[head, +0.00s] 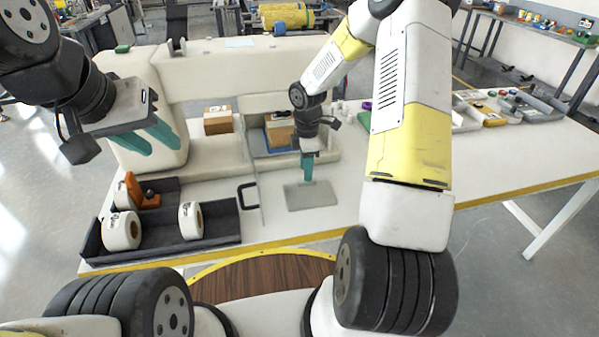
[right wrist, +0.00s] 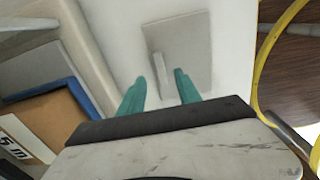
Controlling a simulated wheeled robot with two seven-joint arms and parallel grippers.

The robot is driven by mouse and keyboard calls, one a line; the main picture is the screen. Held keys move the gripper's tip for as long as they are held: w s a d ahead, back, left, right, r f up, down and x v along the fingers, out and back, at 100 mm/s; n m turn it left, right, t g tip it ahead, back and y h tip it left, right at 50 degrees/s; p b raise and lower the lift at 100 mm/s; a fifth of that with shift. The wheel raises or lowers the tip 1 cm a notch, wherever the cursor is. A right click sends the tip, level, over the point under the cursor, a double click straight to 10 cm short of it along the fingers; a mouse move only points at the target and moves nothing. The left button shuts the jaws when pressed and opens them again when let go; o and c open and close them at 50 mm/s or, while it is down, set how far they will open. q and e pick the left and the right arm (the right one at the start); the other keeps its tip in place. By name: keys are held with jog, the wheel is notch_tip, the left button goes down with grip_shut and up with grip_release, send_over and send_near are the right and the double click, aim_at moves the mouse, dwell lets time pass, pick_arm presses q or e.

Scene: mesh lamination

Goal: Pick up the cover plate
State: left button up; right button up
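The cover plate is a flat grey plate (head: 314,198) on the white table in the head view, below my right gripper (head: 307,180). In the right wrist view the plate (right wrist: 190,42) shows a thin raised handle (right wrist: 158,66) in its middle. My right gripper (right wrist: 160,82) is open there. Its two teal fingertips stand apart with the lower end of the handle between them in the picture. Whether they touch the plate cannot be told. My left gripper (head: 158,148) is open and empty, raised over the left side, far from the plate.
A dark tray (head: 160,250) with white rolls (head: 121,231) stands at the left front. A black handle (head: 248,195) is left of the plate. Behind it are a box in a blue-edged tray (head: 280,133) and another box (head: 218,120).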

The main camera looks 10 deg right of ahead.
aim_at(310, 192)
notch_tip(310, 192, down, 4)
jog(key=shift+d+f, duration=0.1)
jog(key=shift+d, duration=0.05)
grip_shut()
dwell(1.4)
